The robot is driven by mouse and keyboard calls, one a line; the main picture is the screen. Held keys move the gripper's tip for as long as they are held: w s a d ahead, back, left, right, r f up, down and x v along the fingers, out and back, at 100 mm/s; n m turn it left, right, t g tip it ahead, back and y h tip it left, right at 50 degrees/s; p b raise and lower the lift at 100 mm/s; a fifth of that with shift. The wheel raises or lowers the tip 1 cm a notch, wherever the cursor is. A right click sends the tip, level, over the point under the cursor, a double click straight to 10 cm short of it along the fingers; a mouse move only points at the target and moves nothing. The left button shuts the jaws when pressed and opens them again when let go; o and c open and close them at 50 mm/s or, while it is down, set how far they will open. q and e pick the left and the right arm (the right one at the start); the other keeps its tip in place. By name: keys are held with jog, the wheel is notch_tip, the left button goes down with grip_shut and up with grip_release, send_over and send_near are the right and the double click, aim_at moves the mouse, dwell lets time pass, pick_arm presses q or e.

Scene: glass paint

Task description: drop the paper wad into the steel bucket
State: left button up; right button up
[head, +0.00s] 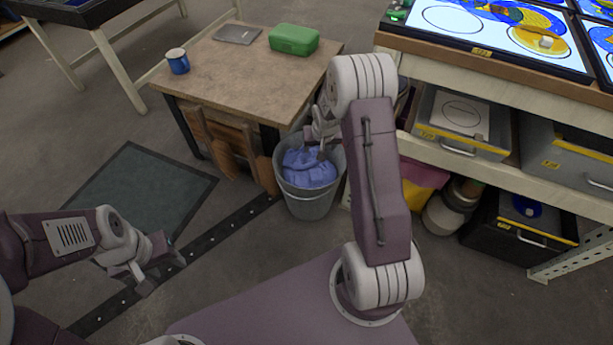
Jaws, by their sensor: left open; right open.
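The steel bucket (309,205) stands on the floor at the right end of the small table, with crumpled blue material (308,168) inside. My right gripper (321,150) is open above the bucket's far rim, partly hidden behind its own arm. I see nothing clearly held in it. I cannot make out a paper wad for certain in the bucket or the gripper. A small pale lump (546,42) lies on the lit glass panel at the upper right; I cannot tell what it is. My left gripper (166,271) is open and empty over the floor at lower left.
A small wooden table (235,75) holds a blue mug (178,61), a green case (293,39) and a grey flat item (237,34). A shelf bench (490,75) with drawers stands at right. A dark mat (140,185) lies on open floor at left.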

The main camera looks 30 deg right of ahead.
pick_arm(q)
jog(key=shift+r, duration=0.35)
pick_arm(e)
jog(key=shift+v, duration=0.75)
